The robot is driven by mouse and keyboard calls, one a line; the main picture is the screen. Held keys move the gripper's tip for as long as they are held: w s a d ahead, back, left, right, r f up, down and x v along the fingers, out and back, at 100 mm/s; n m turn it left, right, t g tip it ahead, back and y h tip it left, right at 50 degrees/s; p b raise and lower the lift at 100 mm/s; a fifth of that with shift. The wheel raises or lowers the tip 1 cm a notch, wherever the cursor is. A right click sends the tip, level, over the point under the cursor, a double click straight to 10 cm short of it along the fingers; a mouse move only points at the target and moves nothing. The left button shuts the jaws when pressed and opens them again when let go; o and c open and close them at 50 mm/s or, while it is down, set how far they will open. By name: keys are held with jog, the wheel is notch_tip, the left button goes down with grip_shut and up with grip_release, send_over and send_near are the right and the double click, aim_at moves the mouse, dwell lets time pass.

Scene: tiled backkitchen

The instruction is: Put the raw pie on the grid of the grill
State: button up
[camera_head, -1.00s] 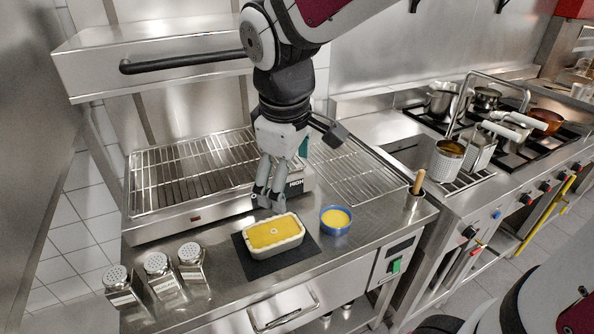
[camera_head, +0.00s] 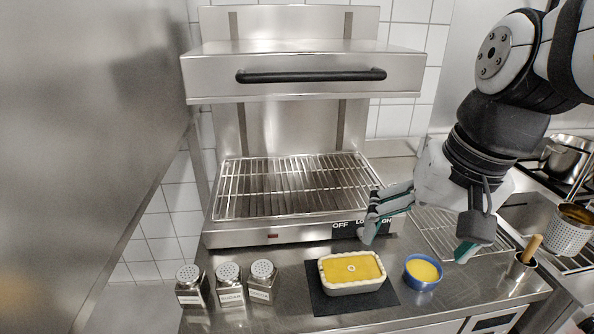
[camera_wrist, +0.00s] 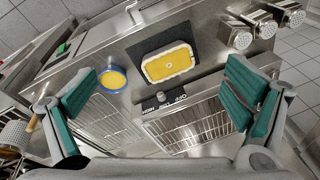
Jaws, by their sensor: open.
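The raw pie (camera_head: 352,268), a cream rectangular dish with yellow filling, sits on a dark mat (camera_head: 318,300) on the steel counter. It also shows upper centre in the wrist view (camera_wrist: 168,64). The grill (camera_head: 305,75) stands behind it, its hood raised above a wire grid (camera_head: 290,185) that is empty. My gripper (camera_head: 418,232) is open and empty, to the right of the grill front and above the counter, behind and right of the pie. In the wrist view its fingers (camera_wrist: 160,98) are wide apart, with the pie between and beyond them.
A blue bowl of yellow liquid (camera_head: 422,272) stands close right of the pie. Several shakers (camera_head: 229,284) stand to its left. A second wire rack (camera_head: 450,232) lies right of the grill. A brush in a cup (camera_head: 525,258) stands at the counter's right end. A steel wall (camera_head: 90,160) bounds the left.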

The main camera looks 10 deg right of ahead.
jog(key=w+d+f+m+g+y+b, duration=0.4)
jog(key=w+f+m, duration=0.3)
jog(key=w+f, duration=0.35)
jog(key=m+t+y+b, duration=0.2)
jog(key=m+y+b, duration=0.3)
jog(key=m, duration=0.1)
send_near(354, 269)
jog(key=x, duration=0.3)
jog(key=w+x, duration=0.1)
jog(key=x, duration=0.1)
jog(key=shift+a, duration=0.1)
jog(key=shift+s+x, duration=0.25)
jog(key=shift+x, duration=1.2)
jog(key=shift+s+x, duration=0.2)
jog(key=shift+x, duration=1.2)
jog(key=shift+f, duration=0.1)
jog(key=shift+c, duration=0.5)
jog(key=c, duration=1.9)
